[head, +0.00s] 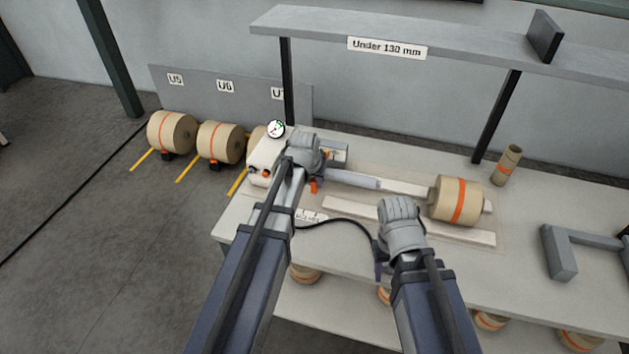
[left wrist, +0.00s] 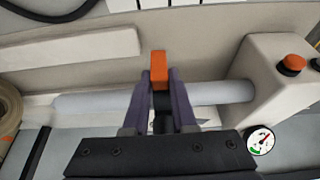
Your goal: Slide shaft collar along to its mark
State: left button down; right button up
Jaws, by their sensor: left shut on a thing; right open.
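The shaft collar, a dark piece with an orange lever (left wrist: 160,70), sits on the pale grey shaft (left wrist: 95,103). My left gripper (left wrist: 159,95) is shut on it, with one purple finger on each side. In the head view the left gripper (head: 313,178) is near the shaft's left end, and the shaft (head: 350,179) runs right towards a kraft roll (head: 455,201). I cannot make out a clear mark on the shaft. My right gripper (head: 380,268) is open in front of the shaft, near the table's front edge; its fingers are mostly hidden by its wrist.
A cream block with an orange button (left wrist: 291,65) and a dial gauge (left wrist: 261,140) stand at the shaft's left end in the head view. A shelf (head: 460,45) runs above the back. A small tube (head: 508,165) and a grey bracket (head: 558,252) are on the right.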

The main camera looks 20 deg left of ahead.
pick_arm(q)
jog(key=a, duration=0.6)
jog(key=shift+w, duration=0.1)
jog(key=c, duration=0.7)
grip_release()
jog(key=p+v, duration=0.7)
jog(key=v, duration=0.1)
